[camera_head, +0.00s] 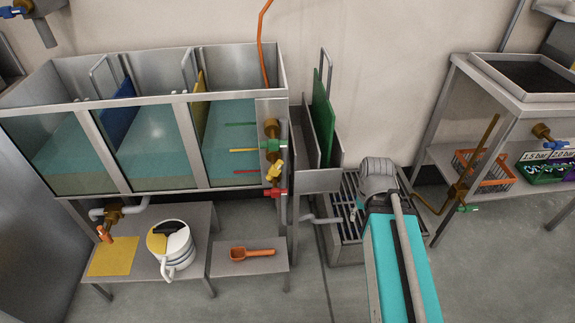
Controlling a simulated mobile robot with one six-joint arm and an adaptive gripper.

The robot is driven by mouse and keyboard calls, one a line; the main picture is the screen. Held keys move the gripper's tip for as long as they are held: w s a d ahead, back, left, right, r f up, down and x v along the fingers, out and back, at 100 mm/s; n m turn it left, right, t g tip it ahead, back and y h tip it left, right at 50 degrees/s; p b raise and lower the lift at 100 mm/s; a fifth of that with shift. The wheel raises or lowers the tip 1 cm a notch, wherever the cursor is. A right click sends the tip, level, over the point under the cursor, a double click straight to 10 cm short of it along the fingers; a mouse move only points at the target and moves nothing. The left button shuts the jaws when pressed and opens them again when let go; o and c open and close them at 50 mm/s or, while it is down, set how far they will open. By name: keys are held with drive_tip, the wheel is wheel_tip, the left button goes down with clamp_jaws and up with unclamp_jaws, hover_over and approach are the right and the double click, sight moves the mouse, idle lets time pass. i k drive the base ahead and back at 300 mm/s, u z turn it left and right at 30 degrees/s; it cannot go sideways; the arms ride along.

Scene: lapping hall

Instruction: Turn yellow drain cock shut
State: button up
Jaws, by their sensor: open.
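The yellow drain cock (274,171) is on the upright pipework at the right front corner of the glass-fronted tank. Its yellow handle is tilted steeply, while the green cock (272,145) just above it and the red cock (276,192) just below it have handles lying sideways. Yellow, green and red lines show on the tank glass to the left of the cocks. My arm reaches up from the bottom edge, right of centre, well to the right of the cocks.
The tank (155,100) has several compartments. Below it, a low bench holds a white jug (182,245) and a yellow mat (110,256); an orange scoop (252,253) lies beside. A floor grate (347,205) is near my arm. A side table (460,100) stands right.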

sight(275, 170)
drive_tip(key=z, duration=0.2)
drive_tip(key=k, duration=1.25)
drive_tip(key=u, duration=1.1)
drive_tip(key=i, duration=0.5)
